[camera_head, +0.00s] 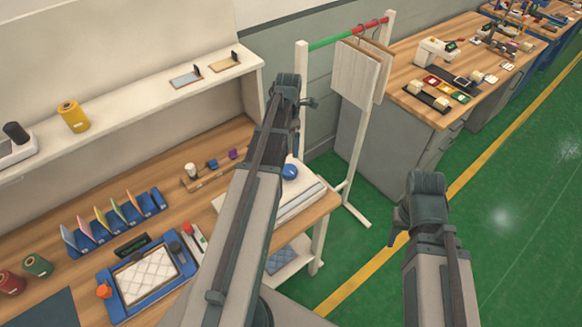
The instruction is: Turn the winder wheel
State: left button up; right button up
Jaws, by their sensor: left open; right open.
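I cannot make out a winder wheel for certain. A round blue knob (290,171) shows on a pale board (300,205) at the right end of the wooden bench, partly behind my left arm. My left gripper (296,98) is open and appears above and beyond the blue knob in the picture, apart from it. My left arm hides part of the bench and whatever lies behind it. My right gripper (408,215) is open and empty, over the green floor right of the bench. An orange knob (103,291) sits on the blue tray (118,306).
A quilted white pad (147,276) lies in the blue tray. A white rack (302,60) with hanging cloths (357,75) stands behind the grippers. A shelf (130,90) runs above the bench. Another workbench (400,130) stands back right. The green floor (520,200) at right is clear.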

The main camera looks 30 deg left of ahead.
aim_at(289, 170)
pick_arm(q)
notch_tip(289, 170, down, 14)
jog(key=b, duration=1.3)
jog(key=shift+r, duration=0.25)
jog(key=c, duration=1.4)
jog(key=shift+o, duration=0.2)
